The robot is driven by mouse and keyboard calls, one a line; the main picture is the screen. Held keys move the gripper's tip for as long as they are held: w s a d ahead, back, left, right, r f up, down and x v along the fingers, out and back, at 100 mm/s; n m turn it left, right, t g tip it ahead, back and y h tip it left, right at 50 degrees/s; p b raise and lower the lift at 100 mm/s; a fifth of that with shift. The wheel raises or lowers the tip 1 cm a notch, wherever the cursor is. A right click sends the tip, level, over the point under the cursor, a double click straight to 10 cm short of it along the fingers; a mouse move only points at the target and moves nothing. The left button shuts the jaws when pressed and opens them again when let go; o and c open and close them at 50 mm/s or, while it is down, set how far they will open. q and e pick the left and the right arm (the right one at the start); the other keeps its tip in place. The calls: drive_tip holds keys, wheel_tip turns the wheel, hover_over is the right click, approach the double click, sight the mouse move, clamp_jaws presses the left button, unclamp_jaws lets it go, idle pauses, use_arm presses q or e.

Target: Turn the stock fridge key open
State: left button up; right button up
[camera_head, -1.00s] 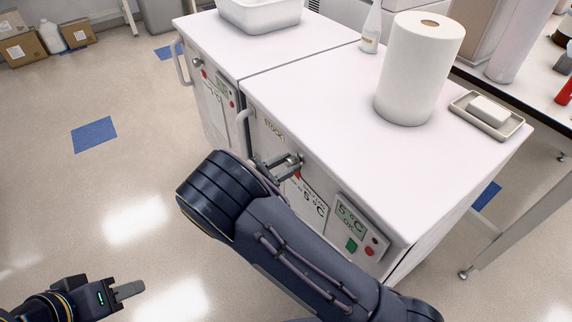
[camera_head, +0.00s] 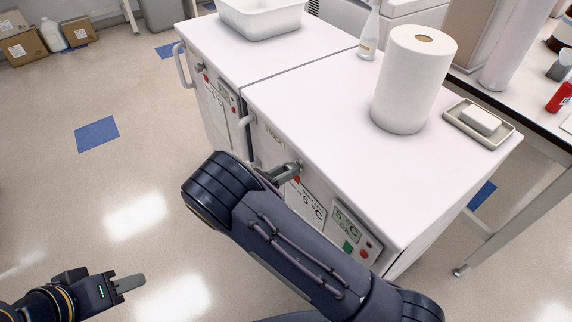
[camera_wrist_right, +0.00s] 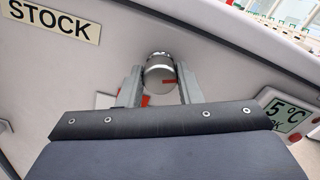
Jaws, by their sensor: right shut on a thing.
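The stock fridge (camera_head: 310,115) is the nearer white unit, with a STOCK label (camera_wrist_right: 54,20) on its front. A round metal key cylinder (camera_wrist_right: 160,72) with a small red mark stands out from the front, right of the label in the wrist view. My right gripper (camera_head: 292,168) is at the fridge front, its two fingers on either side of the cylinder and shut on it. The key's grip and slot are not clear to see. My left gripper (camera_head: 130,283) hangs over the floor at lower left, away from the fridge; its finger gap is not clear.
A 5 °C display panel (camera_head: 347,226) with buttons is right of the key. A second white fridge (camera_head: 213,45) adjoins at the left. A paper roll (camera_head: 412,85), a bottle (camera_head: 370,35) and a soap dish (camera_head: 479,125) stand on top.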

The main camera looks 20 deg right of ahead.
drive_tip(key=shift+f+n+p, duration=0.1)
drive_tip(key=shift+n+p, duration=2.3)
drive_tip(key=shift+n, duration=4)
drive_tip(key=o, duration=1)
drive_tip(key=b+v, duration=0.1)
drive_tip(key=v, duration=0.7)
